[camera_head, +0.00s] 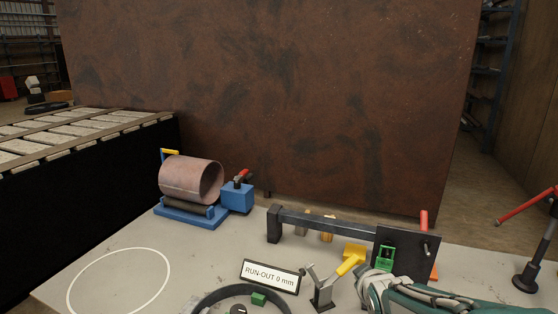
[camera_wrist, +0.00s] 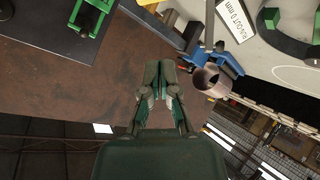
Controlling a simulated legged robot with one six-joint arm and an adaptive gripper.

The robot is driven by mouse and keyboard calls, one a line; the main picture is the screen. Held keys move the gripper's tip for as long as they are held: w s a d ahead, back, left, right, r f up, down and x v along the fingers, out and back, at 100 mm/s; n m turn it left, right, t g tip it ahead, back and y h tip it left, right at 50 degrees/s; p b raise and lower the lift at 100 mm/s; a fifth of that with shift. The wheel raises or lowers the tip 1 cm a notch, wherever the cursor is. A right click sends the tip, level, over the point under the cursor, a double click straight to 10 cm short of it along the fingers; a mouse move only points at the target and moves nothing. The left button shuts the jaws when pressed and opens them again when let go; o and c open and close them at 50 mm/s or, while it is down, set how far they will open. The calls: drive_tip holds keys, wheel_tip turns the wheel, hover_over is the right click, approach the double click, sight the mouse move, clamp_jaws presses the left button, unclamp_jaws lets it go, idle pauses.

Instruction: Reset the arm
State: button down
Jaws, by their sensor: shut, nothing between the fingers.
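My gripper (camera_wrist: 160,70) shows in the wrist view, with its dark green fingers shut together and nothing between them. It points over the dark brown surface, apart from the bench things at the upper right. In the head view, part of my green and grey arm (camera_head: 425,296) reaches in at the lower right, just in front of the black plate of the bench fixture. The rest of the arm is out of frame.
A rusty pipe (camera_head: 190,179) lies on a blue roller stand (camera_head: 190,217) beside a blue block (camera_head: 237,197). A dark bar fixture (camera_head: 325,221), yellow-handled clamp (camera_head: 350,265), run-out sign (camera_head: 271,276) and dark ring (camera_head: 220,297) occupy the bench. The bench's left front (camera_head: 120,280) is clear.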

drive_tip(key=s+a+r+m+g, duration=0.2)
drive_tip(key=s+m, duration=0.1)
drive_tip(key=s, duration=0.8)
drive_tip(key=s+a+r+m+g+y, duration=0.1)
drive_tip(key=s+a+r+m+g, duration=0.1)
drive_tip(key=s, duration=0.8)
drive_tip(key=shift+s+a+r+m+g, duration=0.15)
drive_tip(key=shift+s+a+m+g, duration=0.2)
drive_tip(key=shift+m+g, duration=0.3)
